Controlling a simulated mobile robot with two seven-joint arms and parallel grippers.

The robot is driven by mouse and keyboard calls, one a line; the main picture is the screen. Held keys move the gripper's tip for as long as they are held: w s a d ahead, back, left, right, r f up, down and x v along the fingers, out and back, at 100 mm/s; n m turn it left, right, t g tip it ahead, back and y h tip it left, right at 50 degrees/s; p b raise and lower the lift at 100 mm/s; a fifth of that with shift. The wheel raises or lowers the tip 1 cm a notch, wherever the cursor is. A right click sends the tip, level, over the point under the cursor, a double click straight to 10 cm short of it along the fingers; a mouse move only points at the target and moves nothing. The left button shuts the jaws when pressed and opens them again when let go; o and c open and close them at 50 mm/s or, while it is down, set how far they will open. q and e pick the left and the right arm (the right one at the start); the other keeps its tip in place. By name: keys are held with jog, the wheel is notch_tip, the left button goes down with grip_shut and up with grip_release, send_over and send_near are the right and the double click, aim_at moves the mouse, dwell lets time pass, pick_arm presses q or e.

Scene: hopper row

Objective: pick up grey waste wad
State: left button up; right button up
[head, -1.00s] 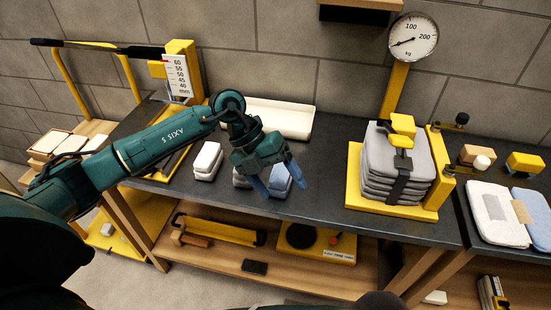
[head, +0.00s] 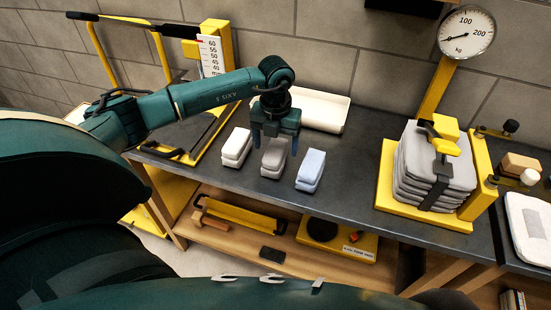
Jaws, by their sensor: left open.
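The grey waste wad (head: 273,160) lies on the dark bench top, in the middle of a row of three folded wads. A white wad (head: 236,148) is to its left and a light blue wad (head: 311,168) to its right. My left gripper (head: 275,143) points down at the far end of the grey wad. Its fingers are apart, one to each side of the wad in the picture. I cannot tell whether they touch it or how high they are. My right gripper does not show.
A white tray (head: 323,112) lies behind the wads. A yellow press with a grey stack (head: 425,170) stands to the right, below a dial gauge (head: 466,33). A yellow frame with a scale (head: 213,52) stands at left. Bare bench top lies between the blue wad and the press.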

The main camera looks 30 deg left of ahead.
aim_at(275, 149)
pick_arm(q)
notch_tip(275, 149, down, 5)
jog(key=shift+w+a+f+p, duration=0.1)
jog(key=shift+a+p, duration=0.05)
jog(key=shift+p, duration=0.25)
jog(key=shift+c, duration=0.3)
jog(key=c, duration=1)
notch_tip(275, 149, up, 10)
jog(key=shift+f+b, duration=0.15)
jog(key=shift+b, duration=0.3)
jog(key=shift+r, duration=0.3)
